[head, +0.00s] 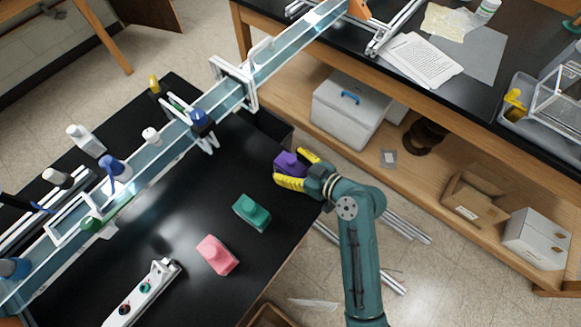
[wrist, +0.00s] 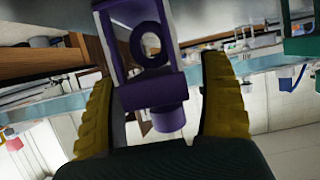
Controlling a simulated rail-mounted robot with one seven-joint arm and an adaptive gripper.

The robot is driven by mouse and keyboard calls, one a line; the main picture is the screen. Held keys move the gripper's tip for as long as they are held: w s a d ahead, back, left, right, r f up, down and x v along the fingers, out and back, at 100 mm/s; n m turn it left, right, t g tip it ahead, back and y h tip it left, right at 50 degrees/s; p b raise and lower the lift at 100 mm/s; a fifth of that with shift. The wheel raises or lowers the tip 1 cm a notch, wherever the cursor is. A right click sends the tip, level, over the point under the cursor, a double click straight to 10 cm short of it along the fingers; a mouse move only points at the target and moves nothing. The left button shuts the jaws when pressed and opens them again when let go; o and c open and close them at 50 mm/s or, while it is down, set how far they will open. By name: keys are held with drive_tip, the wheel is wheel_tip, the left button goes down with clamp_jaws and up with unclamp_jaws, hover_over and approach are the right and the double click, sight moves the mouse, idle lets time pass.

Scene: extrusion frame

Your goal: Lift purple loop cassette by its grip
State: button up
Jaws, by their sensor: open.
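The purple loop cassette (head: 287,161) is at the right edge of the black bench top in the head view. In the wrist view the cassette (wrist: 167,85) has a frame with a round loop and a short round grip (wrist: 169,119) pointing toward my palm. My gripper (head: 290,168) is open, with its yellow fingers on either side of the cassette. In the wrist view the grip lies between the fingers, and gaps show on both sides. The head view hides part of the cassette behind the fingers.
A green cassette (head: 252,213) and a pink cassette (head: 217,255) stand on the bench to the left of my gripper. A long clear channel (head: 170,140) crosses the bench. A dark bin (head: 268,128) sits behind the purple cassette. A wooden shelf bench (head: 450,170) stands at the right.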

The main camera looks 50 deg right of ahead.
drive_tip(key=c, duration=1.3)
drive_tip(key=shift+c, duration=0.3)
